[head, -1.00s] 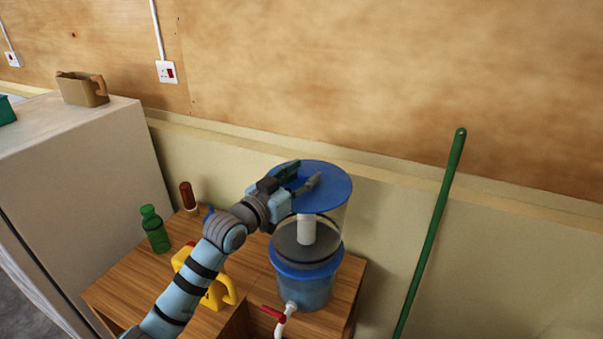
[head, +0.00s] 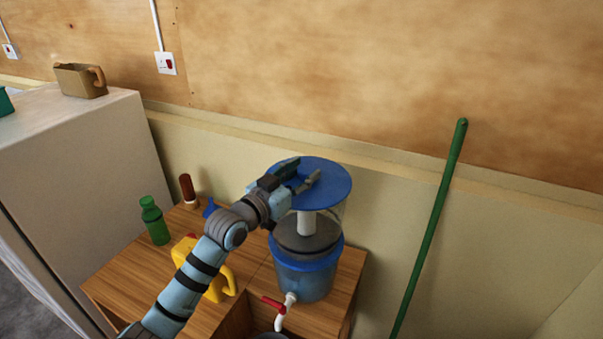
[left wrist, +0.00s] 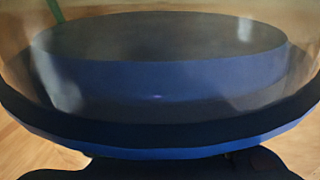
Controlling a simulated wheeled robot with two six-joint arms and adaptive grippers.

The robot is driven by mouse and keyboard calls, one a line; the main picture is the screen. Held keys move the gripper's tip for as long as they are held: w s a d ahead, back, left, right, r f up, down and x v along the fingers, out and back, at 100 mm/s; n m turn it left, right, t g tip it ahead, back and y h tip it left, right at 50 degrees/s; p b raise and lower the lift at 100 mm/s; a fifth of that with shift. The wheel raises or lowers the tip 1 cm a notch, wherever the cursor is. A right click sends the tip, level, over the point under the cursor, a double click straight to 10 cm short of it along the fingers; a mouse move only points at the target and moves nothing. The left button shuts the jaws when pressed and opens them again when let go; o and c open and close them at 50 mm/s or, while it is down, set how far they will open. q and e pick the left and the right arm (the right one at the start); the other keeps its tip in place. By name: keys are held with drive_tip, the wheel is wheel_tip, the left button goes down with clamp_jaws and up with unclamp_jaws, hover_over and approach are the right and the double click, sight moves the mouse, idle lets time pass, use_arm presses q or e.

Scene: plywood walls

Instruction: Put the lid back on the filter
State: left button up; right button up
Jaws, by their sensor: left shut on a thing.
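The blue round lid (head: 332,190) is over the top of the filter in the head view. My left gripper (head: 302,178) is shut on the lid, one finger lying across its upper side. The filter has a blue lower bucket (head: 303,284) with a red-handled tap (head: 274,302), and a clear upper part with a white cylinder (head: 306,223) inside. I cannot tell whether the lid touches the clear wall's rim. The left wrist view shows a curved blue edge (left wrist: 160,153) close up, with a dark round shape behind clear material. My right gripper is not in view.
The filter stands on a wooden table (head: 125,277). A yellow jug (head: 217,285), a green bottle (head: 154,221) and a brown bottle (head: 187,189) stand to its left. A white cabinet (head: 80,150) is further left. A green pole (head: 430,230) leans at the right.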

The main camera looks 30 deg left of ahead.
use_arm(q)
drive_tip(key=shift+f, duration=0.15)
drive_tip(key=o, duration=1.4)
drive_tip(key=shift+o, duration=0.2)
drive_tip(key=shift+s, duration=0.1)
